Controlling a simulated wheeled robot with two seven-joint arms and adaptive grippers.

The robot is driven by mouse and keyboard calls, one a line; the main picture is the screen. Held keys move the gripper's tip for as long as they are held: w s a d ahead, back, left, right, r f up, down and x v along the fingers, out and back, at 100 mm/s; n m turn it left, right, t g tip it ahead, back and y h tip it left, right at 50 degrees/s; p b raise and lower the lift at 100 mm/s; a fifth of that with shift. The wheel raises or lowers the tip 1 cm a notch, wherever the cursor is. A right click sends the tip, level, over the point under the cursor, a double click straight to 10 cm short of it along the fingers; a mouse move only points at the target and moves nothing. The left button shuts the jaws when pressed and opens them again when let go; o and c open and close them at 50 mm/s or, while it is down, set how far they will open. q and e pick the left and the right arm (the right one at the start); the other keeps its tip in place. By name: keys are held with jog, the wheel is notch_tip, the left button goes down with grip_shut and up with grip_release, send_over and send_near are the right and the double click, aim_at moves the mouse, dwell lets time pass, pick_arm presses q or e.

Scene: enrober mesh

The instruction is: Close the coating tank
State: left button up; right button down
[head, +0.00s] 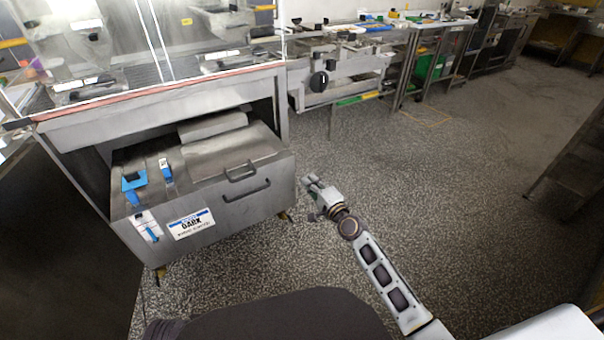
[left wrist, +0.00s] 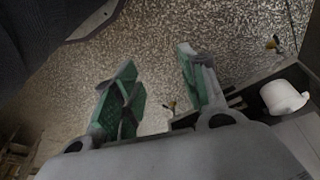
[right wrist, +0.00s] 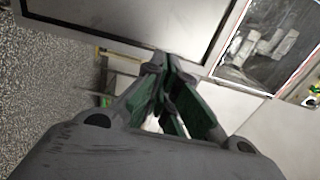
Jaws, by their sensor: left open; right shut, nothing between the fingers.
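The coating tank (head: 260,202) is a steel box with a "DARK" label, under the glass-sided machine at left in the head view. A smooth steel panel (head: 228,152) covers the right part of its top and looks flat; I cannot tell whether it is fully seated. Two bar handles, an upper one (head: 239,172) and a lower one (head: 247,191), show at the front. My right gripper (head: 312,184) is shut and empty, to the right of the tank and apart from it. My left gripper (left wrist: 160,85) is open and empty over the floor, out of the head view.
Blue-marked fittings (head: 134,182) stand on the tank's left top. A raised steel slab (head: 212,126) lies at its back. The glass-sided machine (head: 190,92) overhangs the tank. A bench (head: 345,55) stands behind. The speckled floor (head: 440,190) at right is clear.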

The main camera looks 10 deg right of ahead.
pick_arm(q)
jog(key=shift+s+d+r+b, duration=0.15)
jog(key=shift+r+b, duration=0.25)
jog(key=shift+r, duration=0.2)
pick_arm(e)
jog(key=x, duration=0.5)
jog(key=shift+w+a, duration=0.1)
jog(key=shift+w, duration=0.1)
pick_arm(q)
jog(key=shift+f, duration=0.15)
pick_arm(e)
jog(key=shift+w, duration=0.1)
